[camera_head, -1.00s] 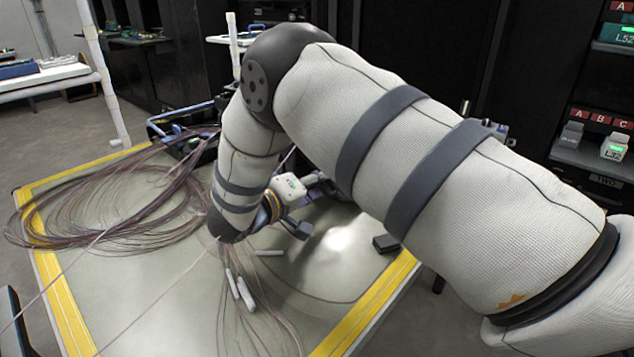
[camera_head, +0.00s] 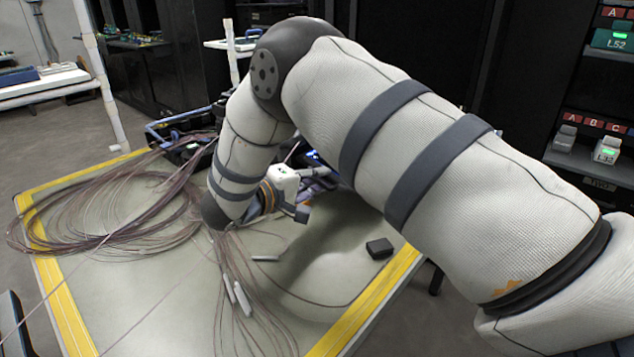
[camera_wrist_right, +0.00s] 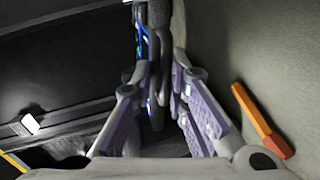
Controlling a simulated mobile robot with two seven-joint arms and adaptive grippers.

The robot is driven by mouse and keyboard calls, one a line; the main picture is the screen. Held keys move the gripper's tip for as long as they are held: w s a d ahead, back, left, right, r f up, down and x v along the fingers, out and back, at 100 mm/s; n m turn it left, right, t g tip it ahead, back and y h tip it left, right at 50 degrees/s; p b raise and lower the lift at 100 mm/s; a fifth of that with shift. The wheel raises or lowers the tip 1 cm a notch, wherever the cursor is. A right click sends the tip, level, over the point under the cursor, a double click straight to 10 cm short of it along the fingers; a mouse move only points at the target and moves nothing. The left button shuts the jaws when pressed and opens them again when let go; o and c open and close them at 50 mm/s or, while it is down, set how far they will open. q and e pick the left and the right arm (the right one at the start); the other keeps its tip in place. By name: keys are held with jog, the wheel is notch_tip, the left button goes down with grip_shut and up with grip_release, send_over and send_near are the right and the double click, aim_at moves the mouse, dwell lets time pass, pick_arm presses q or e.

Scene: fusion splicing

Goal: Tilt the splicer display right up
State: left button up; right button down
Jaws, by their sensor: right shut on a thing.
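My right gripper (camera_wrist_right: 158,75) shows in the right wrist view with its two fingers closed around a thin dark edge, which appears to be the splicer display (camera_wrist_right: 141,42). A narrow strip of blue light shows along it, seen nearly edge-on. In the head view, a small blue glow (camera_head: 315,157) shows behind my right wrist, and my arm hides most of the splicer and the fingertips. I cannot tell the display's exact tilt. My left gripper is not in view.
Loose brown fibres (camera_head: 110,215) lie coiled over the left of the yellow-edged table (camera_head: 330,290). A small black box (camera_head: 379,248) and white sleeves (camera_head: 242,298) lie on it. An orange stick (camera_wrist_right: 262,120) shows in the right wrist view. Racks stand behind.

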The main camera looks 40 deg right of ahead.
jog(key=shift+a+f, duration=0.15)
jog(key=shift+f, duration=0.05)
jog(key=c, duration=1.8)
grip_release()
jog(key=shift+o, duration=0.2)
jog(key=shift+a+r, duration=0.15)
jog(key=shift+a, duration=0.1)
jog(key=w+v, duration=0.1)
jog(key=v, duration=1)
jog(key=shift+s+a, duration=0.25)
jog(key=shift+s, duration=0.2)
